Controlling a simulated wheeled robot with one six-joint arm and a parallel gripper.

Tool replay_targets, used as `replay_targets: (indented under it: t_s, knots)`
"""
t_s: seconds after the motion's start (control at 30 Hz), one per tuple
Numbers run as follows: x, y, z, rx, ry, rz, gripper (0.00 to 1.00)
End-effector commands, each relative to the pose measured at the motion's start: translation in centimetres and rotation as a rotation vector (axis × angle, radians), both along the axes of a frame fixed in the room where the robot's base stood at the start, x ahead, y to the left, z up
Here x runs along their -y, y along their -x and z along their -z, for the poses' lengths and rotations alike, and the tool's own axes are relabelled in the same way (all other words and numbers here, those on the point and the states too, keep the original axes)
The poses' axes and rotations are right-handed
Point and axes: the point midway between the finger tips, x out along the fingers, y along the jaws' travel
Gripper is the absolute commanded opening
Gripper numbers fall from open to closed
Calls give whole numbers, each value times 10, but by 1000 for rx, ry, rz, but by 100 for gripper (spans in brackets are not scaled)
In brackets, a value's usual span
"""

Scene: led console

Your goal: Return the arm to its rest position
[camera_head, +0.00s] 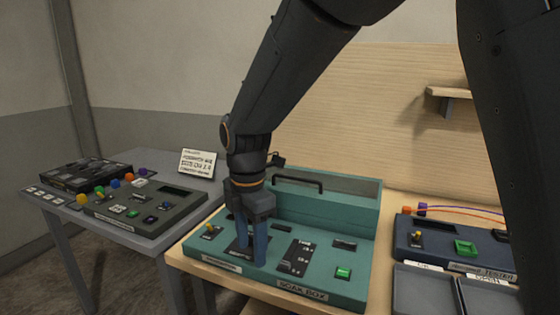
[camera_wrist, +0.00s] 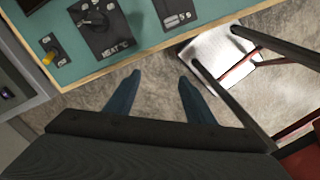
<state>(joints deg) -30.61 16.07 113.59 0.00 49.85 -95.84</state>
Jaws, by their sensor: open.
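My arm reaches down from the top of the head view. My gripper (camera_head: 253,254) appears in front of the teal soak box console (camera_head: 335,215), its blue fingers covering part of the panel, including most of the heat dial plate. In the wrist view my gripper (camera_wrist: 158,84) is open, with two separate blue fingers and nothing between them. Behind the fingertips there I see floor, with the console (camera_wrist: 60,14) and its heat knob (camera_wrist: 95,18) beyond. The fingers look clear of the console.
A grey table (camera_head: 160,160) at the left holds a grey control box (camera_head: 165,222) and a white sign (camera_head: 197,162). A dark blue tester (camera_head: 440,240) and grey trays (camera_head: 425,290) are at the right. A wooden shelf (camera_head: 447,92) juts from the back panel.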

Motion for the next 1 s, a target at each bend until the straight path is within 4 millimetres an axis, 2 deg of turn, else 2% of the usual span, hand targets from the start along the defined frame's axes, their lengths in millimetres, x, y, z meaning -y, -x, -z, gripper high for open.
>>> replay_targets:
  t_s: [0.27,0.47,0.63,0.8,0.9,1.0]
  knots:
    - [43,1,9,11,-10,299,49]
    - [89,8,21,23,-24,642,49]
    - [150,27,36,37,-49,1117,49]
    - [208,57,53,49,-84,1632,49]
    - [232,75,61,53,-104,1881,49]
    - [247,88,66,56,-123,2058,49]
